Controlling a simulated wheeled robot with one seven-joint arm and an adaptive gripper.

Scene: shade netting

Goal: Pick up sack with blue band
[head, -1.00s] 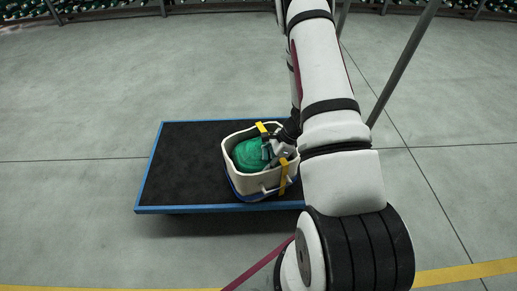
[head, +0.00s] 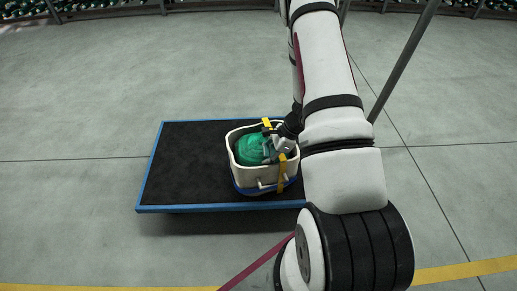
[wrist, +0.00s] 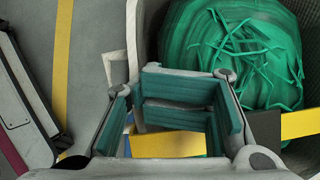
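The sack with blue band (head: 244,178) is a white, open-topped container on the dark deck's right part. Its blue band runs low around it, and yellow straps (head: 283,178) cross its rim. Bunched green netting (head: 250,149) fills it; this netting also shows in the wrist view (wrist: 215,50). My gripper (head: 272,151) reaches in from the right at the strap over the opening. In the wrist view my gripper (wrist: 175,110) has teal pads around the yellow strap (wrist: 165,145).
The low cart (head: 180,209) has a black top and blue edges, with bare deck left of the sack. Grey floor (head: 75,185) lies open around it. A slanted grey post (head: 405,62) stands at right. A yellow line (head: 465,273) crosses the front floor.

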